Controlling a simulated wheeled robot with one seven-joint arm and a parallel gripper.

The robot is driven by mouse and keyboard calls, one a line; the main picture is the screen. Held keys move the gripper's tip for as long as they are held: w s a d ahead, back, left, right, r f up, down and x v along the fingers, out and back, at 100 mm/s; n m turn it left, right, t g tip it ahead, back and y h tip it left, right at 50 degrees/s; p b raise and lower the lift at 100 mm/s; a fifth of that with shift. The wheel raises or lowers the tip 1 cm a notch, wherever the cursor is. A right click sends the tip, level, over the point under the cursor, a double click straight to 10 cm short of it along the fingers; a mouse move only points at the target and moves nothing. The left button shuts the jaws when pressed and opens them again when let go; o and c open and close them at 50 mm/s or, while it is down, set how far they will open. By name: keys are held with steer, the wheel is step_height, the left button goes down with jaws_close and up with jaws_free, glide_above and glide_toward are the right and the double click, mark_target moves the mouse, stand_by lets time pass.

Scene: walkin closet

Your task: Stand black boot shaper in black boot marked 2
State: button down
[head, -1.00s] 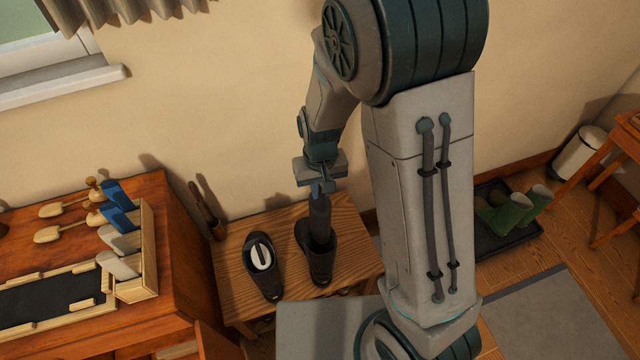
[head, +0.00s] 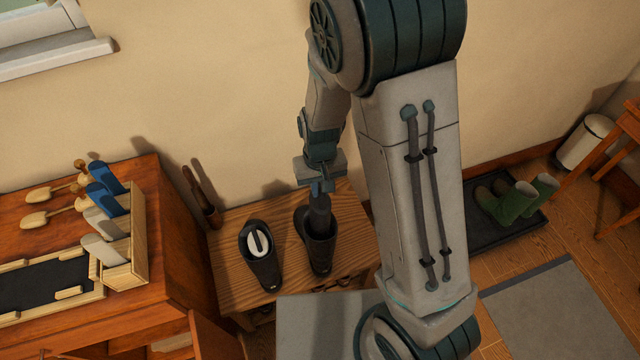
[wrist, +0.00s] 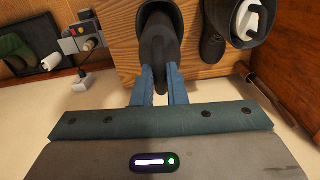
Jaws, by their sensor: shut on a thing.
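My gripper (head: 321,186) is shut on the black boot shaper (head: 320,215), holding it roughly upright. The shaper's lower part is inside the opening of the right-hand black boot (head: 321,256) on the wooden bench; how deep it reaches is hidden. In the wrist view, the blue fingers of my gripper (wrist: 160,88) clasp the shaper (wrist: 161,42), with the boot's rim (wrist: 150,8) around it. A second black boot (head: 263,268) stands to the left with a white piece (head: 258,241) in its opening. I cannot read a number on either boot.
The wooden bench (head: 235,290) stands against the wall. A cabinet at left bears a wooden rack (head: 138,240) with blue and white shapers and several wooden shoe trees. Green boots (head: 510,203) sit on a dark tray at right, near a white bin (head: 586,142).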

steer(key=shift+f+b, duration=4.8)
steer(key=shift+f, duration=1)
steer(key=c, duration=0.8)
jaws_free()
steer(key=shift+r, duration=0.1)
steer(key=shift+r+p, duration=5.3)
steer(key=shift+r, duration=1.65)
